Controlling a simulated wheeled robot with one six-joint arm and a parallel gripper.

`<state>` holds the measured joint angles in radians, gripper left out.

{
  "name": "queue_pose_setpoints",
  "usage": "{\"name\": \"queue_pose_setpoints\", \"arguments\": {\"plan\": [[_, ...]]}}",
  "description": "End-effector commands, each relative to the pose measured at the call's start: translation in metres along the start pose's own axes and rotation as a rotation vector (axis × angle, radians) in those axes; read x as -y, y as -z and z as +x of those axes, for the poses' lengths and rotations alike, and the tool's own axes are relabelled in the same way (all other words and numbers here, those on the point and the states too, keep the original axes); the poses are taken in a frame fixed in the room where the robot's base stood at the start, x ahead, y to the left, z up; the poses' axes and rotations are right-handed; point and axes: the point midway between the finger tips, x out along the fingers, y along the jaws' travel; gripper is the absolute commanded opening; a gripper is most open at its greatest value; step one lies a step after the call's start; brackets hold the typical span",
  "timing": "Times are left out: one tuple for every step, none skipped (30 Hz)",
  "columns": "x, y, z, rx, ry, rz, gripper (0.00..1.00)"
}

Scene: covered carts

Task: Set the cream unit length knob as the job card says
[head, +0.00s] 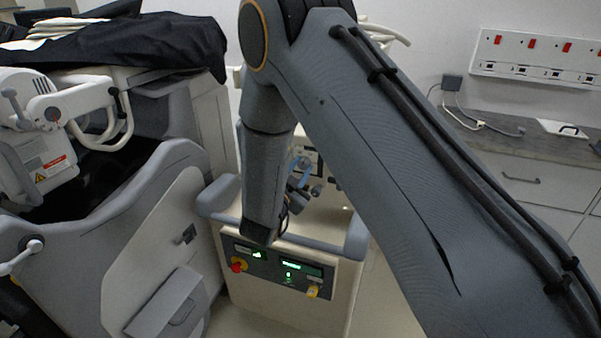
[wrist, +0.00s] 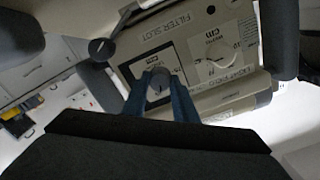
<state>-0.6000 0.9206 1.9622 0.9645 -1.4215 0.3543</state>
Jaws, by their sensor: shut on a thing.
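The cream unit (head: 335,300) stands in the middle of the head view, with a dark front panel under my arm. My gripper (head: 300,182) is partly hidden behind my arm there. In the wrist view my gripper (wrist: 158,88) has its blue fingers on both sides of a small round grey knob (wrist: 158,84), shut on it. The knob sits on a pale labelled face; its own label and scale are too blurred to read, so I cannot tell if it is the length knob. I cannot make out a job card.
A "FILTER SLOT" label (wrist: 170,25) and a dark ball-ended lever (wrist: 101,48) are near the knob. The panel has green displays (head: 303,268), a red stop button (head: 237,265) and a yellow knob (head: 312,291). A grey covered machine (head: 130,220) stands close at left.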

Motion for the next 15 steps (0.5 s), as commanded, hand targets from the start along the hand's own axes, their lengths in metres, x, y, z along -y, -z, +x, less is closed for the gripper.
{"name": "queue_pose_setpoints", "arguments": {"plan": [[-0.0002,-0.0024,-0.0002,0.003,0.002,0.031,0.03],[-0.0003,-0.0025,-0.0002,0.003,0.002,0.05,0.03],[-0.0002,-0.0025,-0.0003,0.003,0.002,0.075,0.03],[-0.0002,-0.0024,-0.0003,0.003,0.002,0.09,0.03],[0.0,-0.0023,-0.0003,0.003,0.002,0.107,0.03],[0.0002,-0.0022,-0.0003,0.003,0.002,0.126,0.03],[0.0004,-0.002,-0.0003,0.003,0.002,0.139,0.03],[0.0005,-0.0019,-0.0003,0.003,0.002,0.151,0.03],[0.0006,-0.0019,-0.0003,0.003,0.002,0.166,0.03],[0.0006,-0.0018,-0.0003,0.003,0.002,0.175,0.03],[0.0007,-0.0018,-0.0004,0.003,0.002,0.182,0.03],[0.0007,-0.0017,-0.0004,0.004,0.002,0.193,0.03],[0.0008,-0.0017,-0.0004,0.004,0.002,0.199,0.03],[0.0007,-0.0017,-0.0004,0.004,0.002,0.204,0.03],[0.0008,-0.0017,-0.0005,0.004,0.002,0.209,0.03]]}}
